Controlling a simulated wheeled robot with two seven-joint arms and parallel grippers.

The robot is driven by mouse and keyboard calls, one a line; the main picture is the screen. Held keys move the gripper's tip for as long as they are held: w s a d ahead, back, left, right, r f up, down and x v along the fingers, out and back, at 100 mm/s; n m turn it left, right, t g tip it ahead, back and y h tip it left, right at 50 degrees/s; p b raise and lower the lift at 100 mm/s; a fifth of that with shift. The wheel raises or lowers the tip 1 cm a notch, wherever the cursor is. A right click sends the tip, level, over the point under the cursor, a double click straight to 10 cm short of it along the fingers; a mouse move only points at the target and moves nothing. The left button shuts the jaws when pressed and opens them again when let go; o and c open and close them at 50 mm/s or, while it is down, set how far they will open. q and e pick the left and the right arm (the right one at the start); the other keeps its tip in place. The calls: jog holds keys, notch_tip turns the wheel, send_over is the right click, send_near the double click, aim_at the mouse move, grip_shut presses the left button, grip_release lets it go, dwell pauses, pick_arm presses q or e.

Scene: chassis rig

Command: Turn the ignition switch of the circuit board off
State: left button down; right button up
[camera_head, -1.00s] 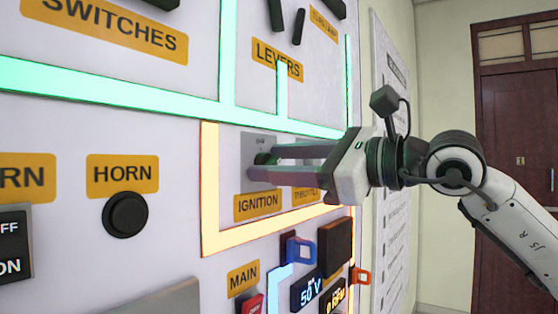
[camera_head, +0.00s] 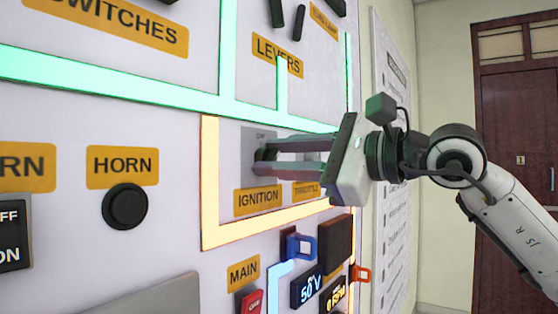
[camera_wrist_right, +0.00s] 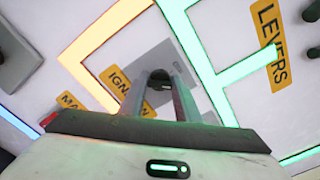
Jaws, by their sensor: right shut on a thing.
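The ignition switch is a grey plate (camera_head: 247,150) with a dark knob (camera_head: 264,156), above the yellow IGNITION label (camera_head: 258,201) on the white board. My right gripper (camera_head: 259,161) reaches in from the right, its two fingers shut on the knob. In the right wrist view, the fingers (camera_wrist_right: 158,84) lie either side of the dark knob, on the grey plate (camera_wrist_right: 140,66). The fingers hide much of the knob, so its setting cannot be read. My left gripper is not in view.
The black HORN button (camera_head: 125,206) is to the left. A red MAIN switch (camera_head: 251,302), a blue clip (camera_head: 300,247) and small displays sit below. Black levers (camera_head: 298,25) are above. A brown door (camera_head: 515,150) stands at the far right, with free room before it.

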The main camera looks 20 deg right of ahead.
jog(key=n, duration=0.4)
jog(key=shift+f+n, duration=0.1)
jog(key=shift+n, duration=0.2)
jog(key=n, duration=0.2)
jog(key=shift+n, duration=1)
jog(key=o, duration=1)
